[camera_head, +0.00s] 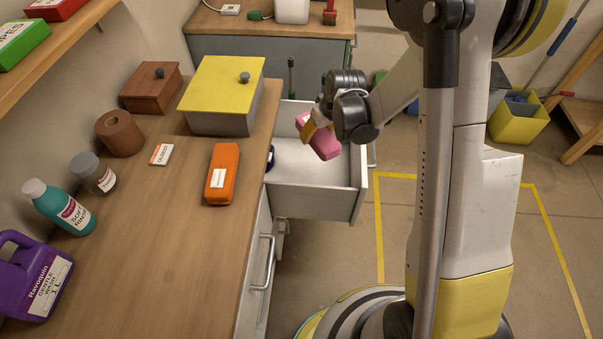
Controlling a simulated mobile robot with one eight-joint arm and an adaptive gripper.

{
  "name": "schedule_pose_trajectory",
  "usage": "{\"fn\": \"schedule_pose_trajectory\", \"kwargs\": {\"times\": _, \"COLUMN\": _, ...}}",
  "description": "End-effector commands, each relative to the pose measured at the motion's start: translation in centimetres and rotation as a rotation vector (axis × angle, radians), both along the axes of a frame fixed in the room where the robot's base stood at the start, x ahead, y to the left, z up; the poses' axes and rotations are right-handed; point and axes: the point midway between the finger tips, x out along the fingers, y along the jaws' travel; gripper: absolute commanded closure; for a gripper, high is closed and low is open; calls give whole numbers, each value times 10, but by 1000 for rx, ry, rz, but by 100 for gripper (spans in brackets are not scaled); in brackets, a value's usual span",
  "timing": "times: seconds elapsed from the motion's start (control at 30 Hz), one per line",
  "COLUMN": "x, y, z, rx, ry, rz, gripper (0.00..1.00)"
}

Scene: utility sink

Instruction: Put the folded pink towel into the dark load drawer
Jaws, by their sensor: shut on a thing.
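The folded pink towel (326,143) is held tilted in my gripper (311,127), which is shut on it. An open drawer (310,201) with a pale interior and pale grey front sticks out from under the wooden counter. It is the only open drawer I see, and I cannot read a label on it. The towel and gripper appear over the drawer's right part; the towel's exact height above the drawer floor is hard to judge. A dark blue item (270,158) shows inside at the left, partly hidden by the counter edge.
A yellow bin (518,121) stands on the floor at right.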

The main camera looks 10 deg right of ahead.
Motion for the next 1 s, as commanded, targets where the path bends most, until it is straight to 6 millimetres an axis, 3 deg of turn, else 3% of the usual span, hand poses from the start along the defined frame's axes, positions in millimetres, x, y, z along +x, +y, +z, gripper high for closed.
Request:
{"fn": "schedule_pose_trajectory", "kwargs": {"times": 0.1, "x": 25, "y": -2, "z": -48, "rx": 2, "ry": -4, "rz": 64, "gripper": 79}}
{"fn": "schedule_pose_trajectory", "kwargs": {"times": 0.3, "x": 46, "y": -2, "z": -123, "rx": 4, "ry": -10, "rz": 141, "gripper": 79}}
{"fn": "schedule_pose_trajectory", "kwargs": {"times": 0.8, "x": 52, "y": -2, "z": -208, "rx": 5, "ry": -13, "rz": 168, "gripper": 79}}
{"fn": "schedule_pose_trajectory", "kwargs": {"times": 1.0, "x": 52, "y": -2, "z": -229, "rx": 4, "ry": -14, "rz": 168, "gripper": 79}}
